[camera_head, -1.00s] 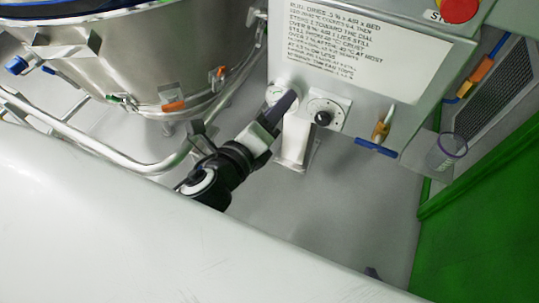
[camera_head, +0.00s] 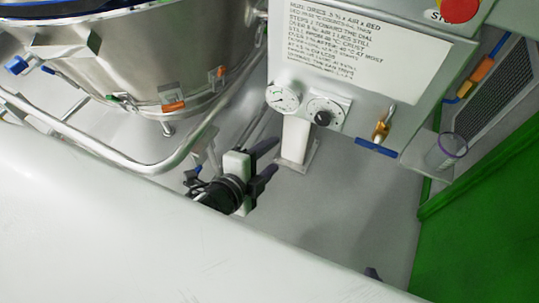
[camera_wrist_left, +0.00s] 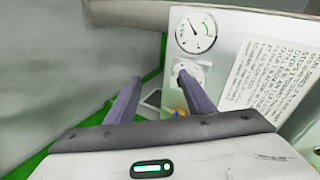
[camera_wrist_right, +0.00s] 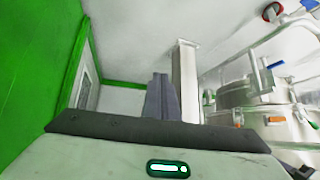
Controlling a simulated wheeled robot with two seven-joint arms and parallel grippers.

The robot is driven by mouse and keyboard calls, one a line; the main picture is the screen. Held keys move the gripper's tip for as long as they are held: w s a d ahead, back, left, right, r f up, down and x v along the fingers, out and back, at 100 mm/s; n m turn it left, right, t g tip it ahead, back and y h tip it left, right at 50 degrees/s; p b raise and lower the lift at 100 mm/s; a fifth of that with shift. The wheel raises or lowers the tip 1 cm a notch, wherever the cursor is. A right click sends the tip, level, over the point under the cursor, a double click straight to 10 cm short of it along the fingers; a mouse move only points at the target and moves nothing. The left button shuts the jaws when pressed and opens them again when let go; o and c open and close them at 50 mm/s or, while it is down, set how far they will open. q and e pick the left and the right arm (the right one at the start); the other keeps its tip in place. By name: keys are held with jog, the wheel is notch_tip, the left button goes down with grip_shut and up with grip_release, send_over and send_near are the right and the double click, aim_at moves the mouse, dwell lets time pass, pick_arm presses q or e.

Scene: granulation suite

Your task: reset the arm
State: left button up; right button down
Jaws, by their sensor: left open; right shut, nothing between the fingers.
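My left gripper (camera_head: 276,156) is open and empty in the head view. It hangs below the control panel, left of the white post and apart from both. In the left wrist view its two fingers (camera_wrist_left: 160,78) stand apart, with the round gauge (camera_wrist_left: 195,32) and the black dial knob (camera_wrist_left: 181,77) beyond them. My right gripper (camera_wrist_right: 160,76) shows in the right wrist view with its fingers shut together and nothing between them. Only a small dark tip, probably of it, shows at the bottom of the head view.
The control panel has a gauge (camera_head: 283,97), a dial (camera_head: 322,117), a printed sign (camera_head: 345,50) and a red stop button (camera_head: 459,8). A brass valve with a blue handle (camera_head: 376,147) and a clear cup (camera_head: 446,152) are to the right. A steel vessel (camera_head: 150,60) and tube rail (camera_head: 130,162) stand left. A green wall (camera_head: 480,220) is right.

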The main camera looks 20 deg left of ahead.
dwell(0.3)
pick_arm(q)
jog(key=s+f+n+g, duration=0.3)
jog(key=s+f+n, duration=0.9)
jog(key=f+n, duration=0.1)
jog(key=shift+n+g+h, duration=0.3)
jog(key=shift+n+h, duration=0.1)
jog(key=shift+n, duration=0.3)
pick_arm(e)
jog(key=shift+w+a+r, duration=0.3)
jog(key=shift+a+r, duration=0.35)
jog(key=shift+r, duration=0.25)
pick_arm(q)
jog(key=shift+s+d, duration=0.1)
